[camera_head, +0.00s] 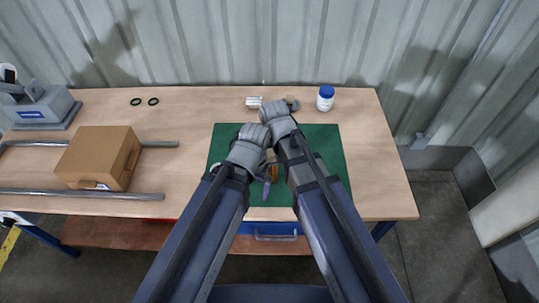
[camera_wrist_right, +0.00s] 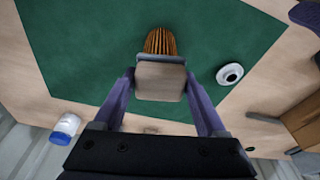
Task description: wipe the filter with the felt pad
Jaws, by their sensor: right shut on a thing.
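The filter (camera_wrist_right: 160,41), an orange-brown pleated cartridge, is over the green mat, partly hidden by the pad. A sliver of the filter (camera_head: 273,172) shows between my arms in the head view. My right gripper (camera_wrist_right: 160,85) is shut on a beige-grey block, the felt pad (camera_wrist_right: 160,82), which overlaps the filter's near end in the wrist view; I cannot tell whether they touch.
The green mat (camera_head: 325,145) lies on the wooden table. A white ring-shaped part (camera_wrist_right: 230,74) lies on it. A white bottle with a blue lid (camera_head: 325,98) and a small pale part (camera_head: 254,102) stand behind. A cardboard box (camera_head: 98,157) and metal rails (camera_head: 80,193) are at left.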

